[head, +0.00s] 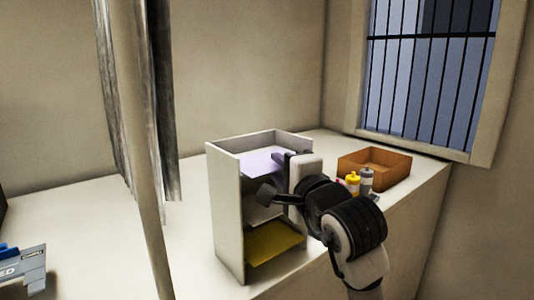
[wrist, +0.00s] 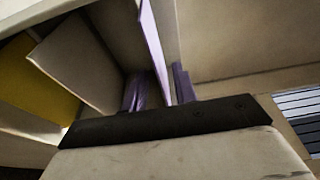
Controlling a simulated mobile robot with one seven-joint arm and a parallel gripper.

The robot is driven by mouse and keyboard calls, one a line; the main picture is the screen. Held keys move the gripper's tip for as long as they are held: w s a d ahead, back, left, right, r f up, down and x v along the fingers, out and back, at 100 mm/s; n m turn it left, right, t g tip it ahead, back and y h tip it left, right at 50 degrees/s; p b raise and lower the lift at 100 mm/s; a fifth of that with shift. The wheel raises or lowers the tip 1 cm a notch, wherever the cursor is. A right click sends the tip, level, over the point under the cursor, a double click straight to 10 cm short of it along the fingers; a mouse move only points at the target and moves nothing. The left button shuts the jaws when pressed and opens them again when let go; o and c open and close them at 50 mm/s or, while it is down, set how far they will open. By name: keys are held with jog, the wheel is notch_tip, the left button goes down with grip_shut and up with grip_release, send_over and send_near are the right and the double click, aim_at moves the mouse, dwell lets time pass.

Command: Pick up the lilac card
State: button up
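The lilac card (head: 262,163) lies flat in the top level of a pale open-fronted shelf unit (head: 228,215). My gripper (head: 280,160) is at the front edge of that level, at the card's right side. In the wrist view the lilac card (wrist: 154,45) shows nearly edge-on as a thin strip. The two fingers of my gripper (wrist: 158,90) stand apart, one on each side of the strip, and look purple-tinted. The strip's near end reaches between them. Whether either finger touches the card cannot be told.
A yellow card (head: 274,243) lies in the lowest level, and a pale grey sheet (head: 264,210) in the middle one. Bottles (head: 353,183) and a brown open box (head: 374,167) stand right of my arm. A post (head: 138,150) rises at left.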

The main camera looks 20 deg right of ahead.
aim_at(267, 161)
jog(key=shift+w+a, duration=0.1)
jog(key=shift+w, duration=1.25)
grip_shut()
jog(key=shift+r, duration=0.15)
